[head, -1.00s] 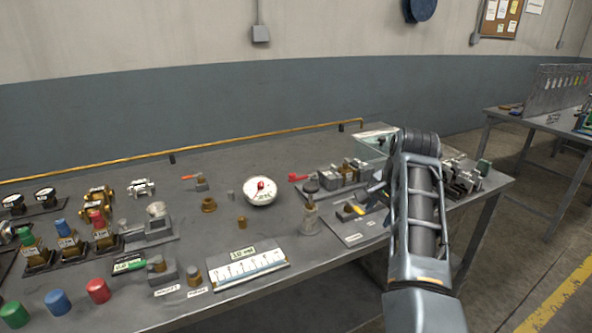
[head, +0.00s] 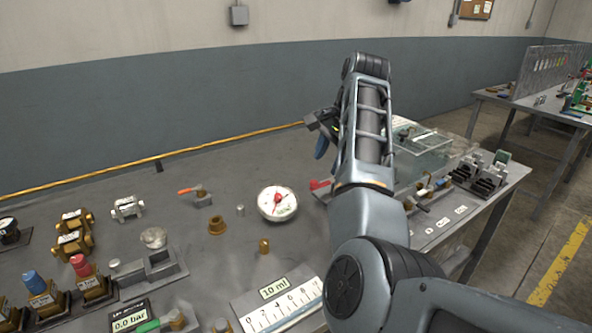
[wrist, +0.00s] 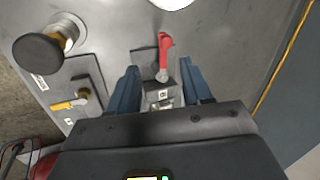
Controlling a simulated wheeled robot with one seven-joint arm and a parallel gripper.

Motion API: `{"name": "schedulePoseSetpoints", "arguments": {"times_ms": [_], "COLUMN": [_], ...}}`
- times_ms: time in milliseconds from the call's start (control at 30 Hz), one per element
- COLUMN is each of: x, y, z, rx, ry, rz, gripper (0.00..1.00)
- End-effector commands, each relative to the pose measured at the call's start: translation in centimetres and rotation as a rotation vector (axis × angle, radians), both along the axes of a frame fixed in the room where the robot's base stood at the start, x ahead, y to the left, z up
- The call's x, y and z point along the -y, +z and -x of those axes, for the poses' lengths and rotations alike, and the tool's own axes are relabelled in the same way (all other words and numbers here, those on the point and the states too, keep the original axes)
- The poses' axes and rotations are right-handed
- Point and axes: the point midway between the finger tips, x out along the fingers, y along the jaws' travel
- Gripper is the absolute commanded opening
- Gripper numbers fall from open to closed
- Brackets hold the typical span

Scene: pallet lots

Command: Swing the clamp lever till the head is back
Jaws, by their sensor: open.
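A red lever (wrist: 165,52) stands out from a small grey fixture on the bench in the wrist view. Its red end also shows in the head view (head: 318,184), beside my arm. My gripper (wrist: 160,84) is open and empty, with its two blue fingers to either side of the fixture near the lever's pivot. In the head view my gripper (head: 322,142) is above the bench, partly hidden by my forearm. The fixture's clamp head cannot be made out clearly; my gripper body and arm hide part of it.
A black round knob (wrist: 38,53) and a yellow handle (wrist: 68,104) lie left of the fixture in the wrist view. A round gauge (head: 277,203) is left of my arm. A clear box (head: 422,150) stands to its right. Many fittings fill the bench's left side.

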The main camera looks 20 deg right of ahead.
Motion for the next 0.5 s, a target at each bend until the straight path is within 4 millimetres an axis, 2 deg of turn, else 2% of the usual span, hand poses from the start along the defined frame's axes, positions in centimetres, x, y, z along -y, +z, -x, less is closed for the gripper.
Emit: {"name": "schedulePoseSetpoints", "arguments": {"times_ms": [167,500], "x": [-0.1,-0.9], "y": [-0.2,-4.8], "z": [-0.1,-1.5], "rx": [-0.003,-0.006], "ry": [0.0,0.0], "rz": [-0.004,-0.004], "gripper": [0.49,0.49]}}
